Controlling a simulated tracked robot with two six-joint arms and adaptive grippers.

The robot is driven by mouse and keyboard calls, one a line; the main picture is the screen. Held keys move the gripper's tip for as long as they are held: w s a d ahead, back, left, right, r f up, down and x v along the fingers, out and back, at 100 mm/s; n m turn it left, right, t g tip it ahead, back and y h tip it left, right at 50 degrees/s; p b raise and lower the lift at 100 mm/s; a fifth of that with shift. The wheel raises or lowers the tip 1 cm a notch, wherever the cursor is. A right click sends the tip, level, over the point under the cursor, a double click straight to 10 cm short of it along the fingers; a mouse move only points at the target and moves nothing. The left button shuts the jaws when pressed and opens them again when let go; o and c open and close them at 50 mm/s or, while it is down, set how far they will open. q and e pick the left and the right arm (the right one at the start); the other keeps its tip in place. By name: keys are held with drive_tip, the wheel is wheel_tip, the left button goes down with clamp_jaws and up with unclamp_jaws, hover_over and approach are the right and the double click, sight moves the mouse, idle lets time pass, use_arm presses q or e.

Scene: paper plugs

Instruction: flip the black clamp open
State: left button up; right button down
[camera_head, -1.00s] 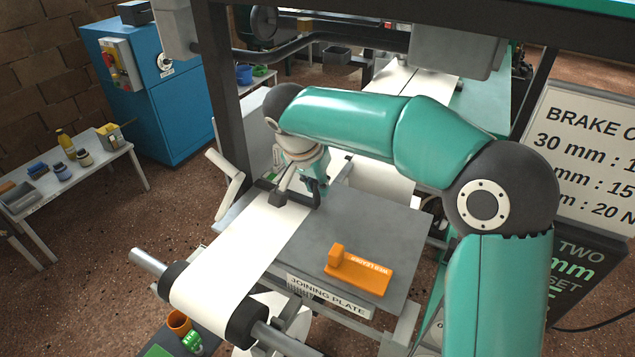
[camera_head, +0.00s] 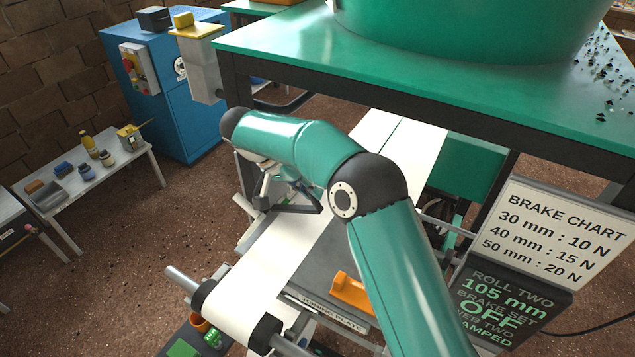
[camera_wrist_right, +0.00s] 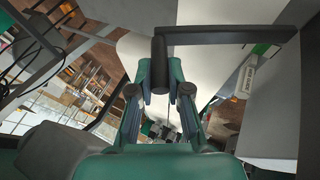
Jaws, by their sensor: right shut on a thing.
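The black clamp (camera_head: 298,209) shows as a dark bar by the white paper web (camera_head: 275,265), partly hidden by my right arm. My right gripper (camera_head: 283,192) is at it, pointing down beyond the arm's elbow. In the right wrist view the clamp's long dark bar (camera_wrist_right: 230,36) runs off to the right, and its thick black grip (camera_wrist_right: 158,64) sits between the fingertips of my right gripper (camera_wrist_right: 159,84), which is shut on it. I cannot tell the bar's exact tilt. My left gripper is not in view.
The grey joining plate (camera_head: 322,303) carries an orange web leader block (camera_head: 352,293), partly behind my arm. A green-topped table (camera_head: 290,45) overhangs the back. A brake chart (camera_head: 550,235) stands at right. A small table (camera_head: 110,170) with jars is at left.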

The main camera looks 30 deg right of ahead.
drive_tip(key=shift+w+a+r, duration=0.15)
drive_tip(key=shift+w+r, duration=0.05)
drive_tip(key=shift+w, duration=0.05)
drive_tip(key=c, duration=1.1)
unclamp_jaws()
drive_tip(key=shift+w+f, duration=0.1)
drive_tip(key=shift+v, duration=3.7)
